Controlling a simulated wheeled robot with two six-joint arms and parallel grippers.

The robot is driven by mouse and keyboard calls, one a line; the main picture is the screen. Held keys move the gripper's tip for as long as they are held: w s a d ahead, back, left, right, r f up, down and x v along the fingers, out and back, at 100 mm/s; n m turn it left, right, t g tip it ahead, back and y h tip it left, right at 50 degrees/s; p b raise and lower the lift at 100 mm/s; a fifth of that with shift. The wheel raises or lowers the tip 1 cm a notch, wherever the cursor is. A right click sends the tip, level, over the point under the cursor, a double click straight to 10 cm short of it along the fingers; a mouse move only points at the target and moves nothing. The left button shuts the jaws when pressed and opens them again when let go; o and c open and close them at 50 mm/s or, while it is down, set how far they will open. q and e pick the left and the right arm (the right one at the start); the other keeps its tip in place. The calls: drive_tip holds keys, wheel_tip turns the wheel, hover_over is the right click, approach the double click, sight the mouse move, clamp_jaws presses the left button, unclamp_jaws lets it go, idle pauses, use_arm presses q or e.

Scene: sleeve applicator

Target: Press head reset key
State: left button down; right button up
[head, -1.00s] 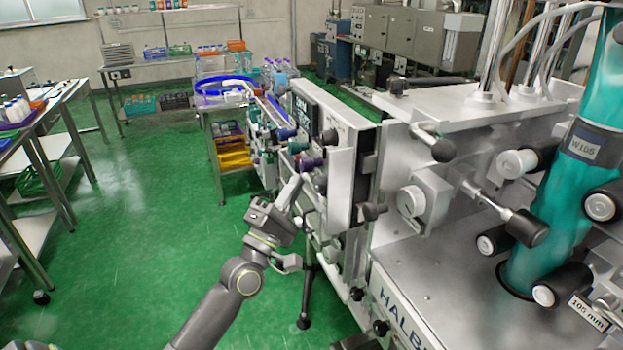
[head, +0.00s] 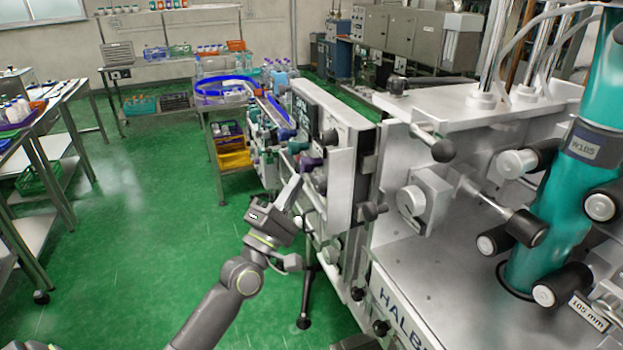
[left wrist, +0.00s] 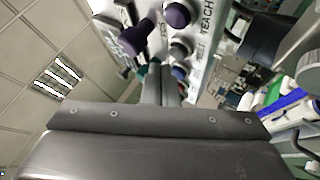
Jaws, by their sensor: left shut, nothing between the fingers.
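The machine's control panel (head: 330,150) faces left in the head view, with coloured knobs and keys along its side. My left gripper (head: 296,180) points up at it, fingers shut and empty, close to a purple knob (head: 308,164). In the left wrist view the shut fingers (left wrist: 162,72) point at a row of round keys. A grey-black key (left wrist: 181,48) lies near lettering that seems to read RESET (left wrist: 200,52), with TEACH (left wrist: 207,18) above it. A large purple knob (left wrist: 138,38) sticks out at left. I cannot tell whether the fingertips touch a key. My right gripper is out of view.
A teal column (head: 545,220) with black rollers stands on the machine at right. A side table (head: 40,120) stands at far left. The green floor between is clear.

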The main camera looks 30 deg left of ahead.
use_arm(q)
drive_tip(key=shift+w, duration=0.1)
drive_tip(key=shift+w+d, duration=0.25)
drive_tip(key=shift+d, duration=0.05)
drive_tip(key=shift+w+d, duration=0.25)
drive_tip(key=shift+w, duration=0.05)
idle(0.9)
idle(0.3)
drive_tip(key=shift+s+a, duration=0.55)
drive_tip(key=shift+s, duration=0.1)
drive_tip(key=s+a, duration=0.3)
drive_tip(key=shift+s+a+p, duration=0.1)
drive_tip(key=shift+s+p, duration=0.25)
drive_tip(key=shift+s, duration=0.05)
idle(0.7)
